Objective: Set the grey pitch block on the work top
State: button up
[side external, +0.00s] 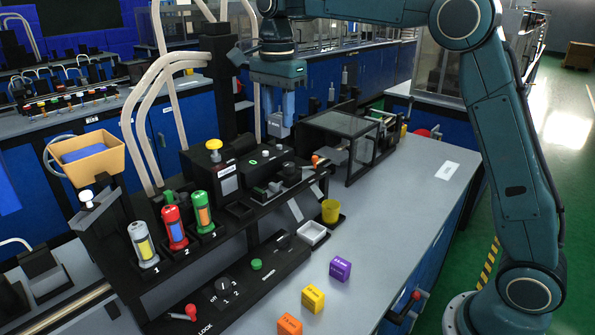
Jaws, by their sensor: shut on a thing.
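My gripper (280,112) points down above the black bench machine, near the upper middle of the side external view. Its blue fingers are shut on a small light grey block (279,128), taken to be the grey pitch block. The block is held at the fingertips and appears to be in the air. Its exact height over the machine cannot be told from this view. The grey work top (395,225) lies in front and to the right of the machine.
A purple block (341,269), a yellow block (313,298) and an orange block (289,324) stand on the work top. A white tray (312,233) and a yellow cup (331,211) sit by the machine. A clear-sided enclosure (350,140) stands right of my gripper. The right work top is mostly free.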

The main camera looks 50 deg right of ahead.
jog(key=s+d+f, duration=0.4)
jog(key=s, duration=0.5)
jog(key=s+d+f, duration=0.4)
jog(key=s+d, duration=0.1)
jog(key=s, duration=0.5)
jog(key=shift+f, duration=0.4)
notch_tip(320, 180, down, 16)
jog(key=shift+f, duration=0.1)
jog(key=shift+f, duration=0.1)
jog(key=shift+f, duration=1.8)
jog(key=shift+f, duration=0.15)
